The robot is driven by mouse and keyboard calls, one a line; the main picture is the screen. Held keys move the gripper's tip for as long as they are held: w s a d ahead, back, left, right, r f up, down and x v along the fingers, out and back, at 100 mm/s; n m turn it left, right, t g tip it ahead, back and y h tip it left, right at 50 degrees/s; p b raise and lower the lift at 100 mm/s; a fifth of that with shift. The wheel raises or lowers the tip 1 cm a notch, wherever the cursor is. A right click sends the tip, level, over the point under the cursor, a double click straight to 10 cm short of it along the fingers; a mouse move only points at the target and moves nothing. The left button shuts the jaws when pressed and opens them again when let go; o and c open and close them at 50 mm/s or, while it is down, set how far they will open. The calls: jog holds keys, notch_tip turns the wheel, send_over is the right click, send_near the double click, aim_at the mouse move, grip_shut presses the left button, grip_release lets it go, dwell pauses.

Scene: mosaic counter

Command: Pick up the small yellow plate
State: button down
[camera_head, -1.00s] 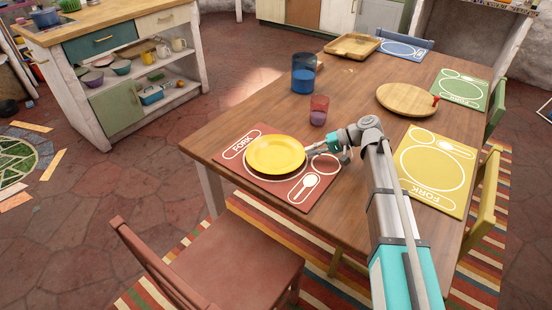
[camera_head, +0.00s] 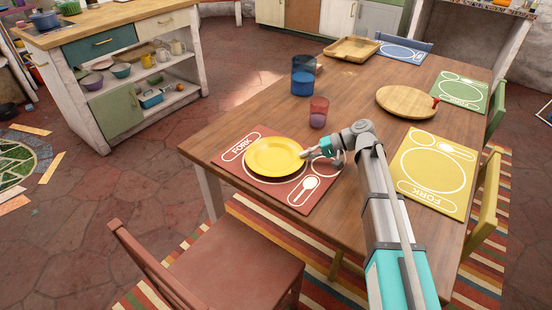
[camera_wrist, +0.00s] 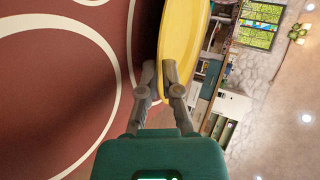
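The small yellow plate (camera_head: 275,156) is over the red placemat (camera_head: 240,153) on the wooden table, near its left front corner. My gripper (camera_head: 305,153) reaches it from the right, at its right rim. In the wrist view the plate (camera_wrist: 183,40) shows nearly edge-on, with its near rim between the two fingers of my gripper (camera_wrist: 159,68). The fingers are close together on the rim, one on each side. A dark band beside the plate looks like its shadow on the mat. I cannot tell exactly how high the plate is above the mat.
A blue cup (camera_head: 303,77) and a reddish cup (camera_head: 318,112) stand behind the plate. A round wooden board (camera_head: 407,101) and a yellow placemat (camera_head: 434,172) are to the right. A red chair (camera_head: 210,265) stands in front of the table.

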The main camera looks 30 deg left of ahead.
jog(key=shift+r, duration=0.15)
dwell(0.4)
jog(key=shift+r+p, duration=1)
jog(key=shift+p, duration=0.1)
jog(key=w+a+r+p, duration=0.7)
jog(key=a+r+p, duration=0.3)
jog(key=a, duration=0.1)
jog(key=shift+w+a+r+p, duration=0.25)
jog(key=shift+a+r+p, duration=0.1)
jog(key=shift+a+p, duration=0.05)
